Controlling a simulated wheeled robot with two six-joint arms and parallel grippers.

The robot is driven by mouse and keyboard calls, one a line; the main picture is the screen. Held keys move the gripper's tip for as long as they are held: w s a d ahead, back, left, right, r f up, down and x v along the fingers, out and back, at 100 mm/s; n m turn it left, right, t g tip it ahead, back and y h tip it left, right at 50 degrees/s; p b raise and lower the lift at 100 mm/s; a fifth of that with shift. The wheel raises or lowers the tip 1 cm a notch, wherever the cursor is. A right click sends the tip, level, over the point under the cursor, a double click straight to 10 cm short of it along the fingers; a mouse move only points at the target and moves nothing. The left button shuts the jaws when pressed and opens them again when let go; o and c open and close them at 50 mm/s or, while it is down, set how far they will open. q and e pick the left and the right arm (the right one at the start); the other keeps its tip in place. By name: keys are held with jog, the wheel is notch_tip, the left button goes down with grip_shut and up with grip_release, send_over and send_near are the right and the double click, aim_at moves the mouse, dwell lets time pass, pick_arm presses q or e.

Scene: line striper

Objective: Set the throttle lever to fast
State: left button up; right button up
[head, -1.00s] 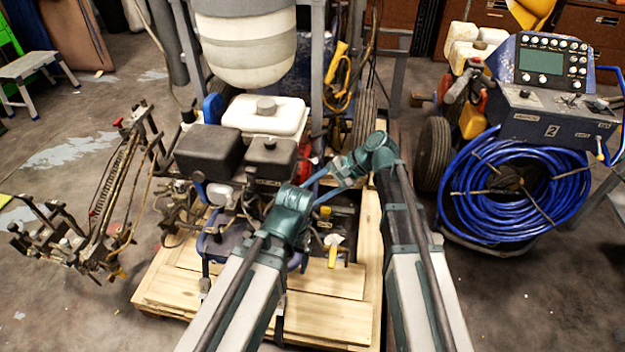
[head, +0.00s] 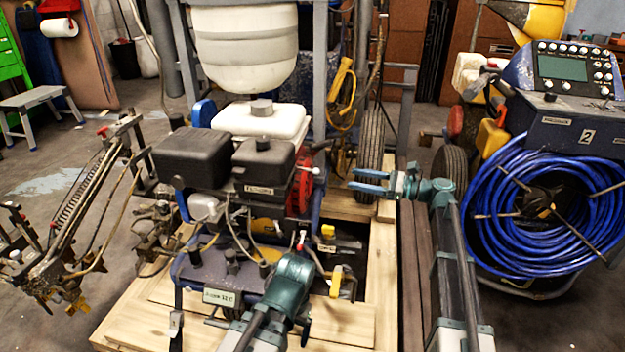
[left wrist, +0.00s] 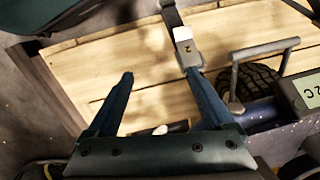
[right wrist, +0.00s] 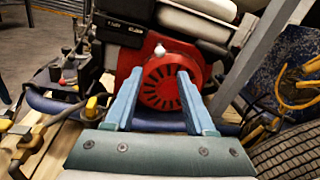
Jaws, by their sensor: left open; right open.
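The engine (head: 262,165) carries a red recoil cover (head: 302,185). A small lever with a pale ball knob (head: 328,171) stands at its right side; the knob also shows in the right wrist view (right wrist: 160,50). A red-and-white tipped lever (head: 301,240) stands lower on the engine's front. I cannot tell for sure which is the throttle lever. My right gripper (head: 354,180) is open and empty, pointing left at the engine, apart from the knob; in the right wrist view its fingers (right wrist: 160,74) frame the red cover. My left gripper (left wrist: 160,78) is open above the wooden pallet.
The pallet (head: 335,322) lies under the striper. A wheel (head: 369,150) stands behind my right gripper. A blue hose reel (head: 550,215) is at the right.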

aim_at(312, 171)
jog(key=x, duration=1.3)
jog(key=shift+a, duration=0.4)
grip_shut()
dwell(0.9)
